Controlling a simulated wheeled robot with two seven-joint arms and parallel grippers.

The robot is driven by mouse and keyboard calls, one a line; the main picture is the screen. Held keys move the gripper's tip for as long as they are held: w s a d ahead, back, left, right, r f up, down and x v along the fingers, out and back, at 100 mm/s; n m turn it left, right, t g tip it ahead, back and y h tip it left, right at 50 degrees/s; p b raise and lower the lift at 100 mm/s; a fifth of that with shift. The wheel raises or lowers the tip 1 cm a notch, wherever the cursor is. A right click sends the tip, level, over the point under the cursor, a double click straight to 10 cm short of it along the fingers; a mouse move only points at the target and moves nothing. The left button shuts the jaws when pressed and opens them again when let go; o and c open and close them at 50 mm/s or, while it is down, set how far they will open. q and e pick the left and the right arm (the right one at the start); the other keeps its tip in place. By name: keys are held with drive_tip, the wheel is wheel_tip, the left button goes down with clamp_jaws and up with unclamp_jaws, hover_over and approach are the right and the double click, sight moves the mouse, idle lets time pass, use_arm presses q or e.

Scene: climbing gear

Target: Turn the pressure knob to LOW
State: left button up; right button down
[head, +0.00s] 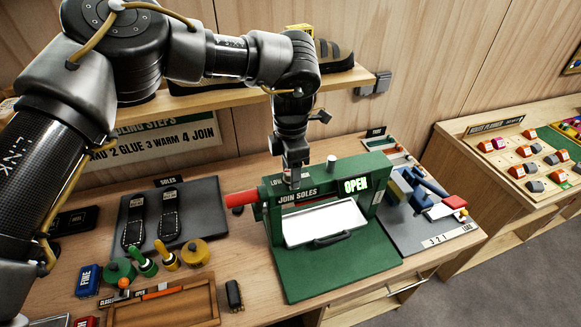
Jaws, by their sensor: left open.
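The green sole press (325,270) stands on the bench, marked JOIN SOLES, with a lit OPEN sign (356,185) on its front. A partly covered label starting "LOW" (277,177) shows on its top left. My left gripper (294,182) points down at the press top, right beside this label. Its jaws are open, but the gap between them is hard to see. The pressure knob is not clearly visible; the gripper may hide it. My right gripper is out of view.
A red handle (241,198) sticks out from the press's left side. A white tray (326,222) sits in its opening. Two dark soles lie on a grey mat (200,200) at left. Blue parts lie on another mat (408,236) at right. A shelf (240,95) runs behind my arm.

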use_arm(q)
drive_tip(key=shift+r, duration=0.25)
wheel_tip(320, 180, up, 10)
drive_tip(key=b, duration=0.3)
drive_tip(key=shift+r, duration=0.15)
